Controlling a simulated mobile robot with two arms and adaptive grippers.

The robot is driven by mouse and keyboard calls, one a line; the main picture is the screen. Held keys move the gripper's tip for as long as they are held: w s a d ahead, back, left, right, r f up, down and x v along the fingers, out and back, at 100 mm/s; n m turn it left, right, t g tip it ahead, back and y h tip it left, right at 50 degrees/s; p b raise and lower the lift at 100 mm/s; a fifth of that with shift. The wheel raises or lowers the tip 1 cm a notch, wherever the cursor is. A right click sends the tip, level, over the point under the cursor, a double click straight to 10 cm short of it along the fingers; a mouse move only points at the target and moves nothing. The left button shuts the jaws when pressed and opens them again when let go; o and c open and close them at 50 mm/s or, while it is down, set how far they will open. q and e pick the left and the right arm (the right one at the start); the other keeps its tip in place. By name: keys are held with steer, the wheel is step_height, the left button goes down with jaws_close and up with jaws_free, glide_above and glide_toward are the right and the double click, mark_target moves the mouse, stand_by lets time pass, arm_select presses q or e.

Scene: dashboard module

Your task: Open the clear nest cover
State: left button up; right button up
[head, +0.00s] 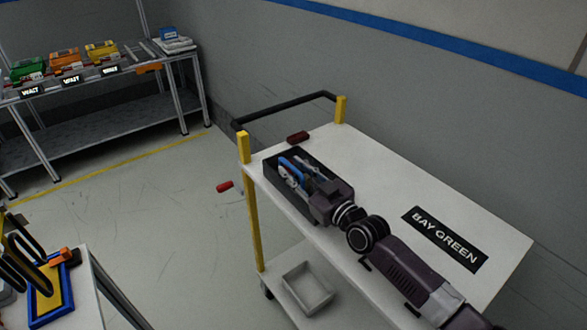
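I cannot make out a clear nest cover in the head view. My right gripper (298,174) reaches from the lower right over a dark tray (312,216) on the white cart top. Blue and pale grey parts show at its fingertips, inside the tray. The gripper's body and wrist hide part of the tray, and I cannot tell whether the fingers hold anything. At the lower left edge, a blue-framed yellow piece (44,300) lies on a white table, with an orange block (62,256) and black loop shapes beside it. My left gripper is not recognisable in view.
The cart (400,190) has yellow posts, a black push bar (285,110) and a BAY GREEN label (445,238). A dark red block (298,137) lies near its back edge; a red piece (224,186) is on the floor. A rack with coloured bins (65,58) stands back left.

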steer(key=shift+a+r, duration=0.1)
steer(key=shift+r, duration=0.05)
steer(key=shift+w, duration=0.1)
jaws_close()
stand_by(0.4)
